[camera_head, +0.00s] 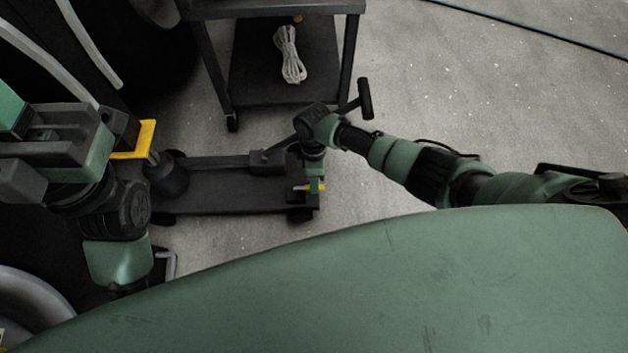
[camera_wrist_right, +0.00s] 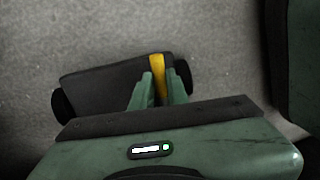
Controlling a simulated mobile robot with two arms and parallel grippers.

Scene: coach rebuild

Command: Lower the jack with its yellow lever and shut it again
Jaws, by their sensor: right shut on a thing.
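The jack (camera_head: 225,195) is a long, low black trolley on the floor in the head view. Its dark handle rises at the right end to a crossbar (camera_head: 365,98), partly hidden by my right arm. The yellow lever (camera_head: 320,187) is at the jack's right end. My right gripper (camera_head: 313,186) points down there, shut on the lever. In the right wrist view, the lever (camera_wrist_right: 157,65) shows as a yellow strip at the fingertips (camera_wrist_right: 160,88), above the jack's black end. My left arm is at the left; its fingers cannot be made out.
A black cart (camera_head: 270,8) stands behind the jack, with a coiled white rope (camera_head: 290,55) on its lower shelf. A yellow bracket (camera_head: 145,138) is near the jack's left end. A large green surface (camera_head: 400,280) fills the front. Floor at the right is clear.

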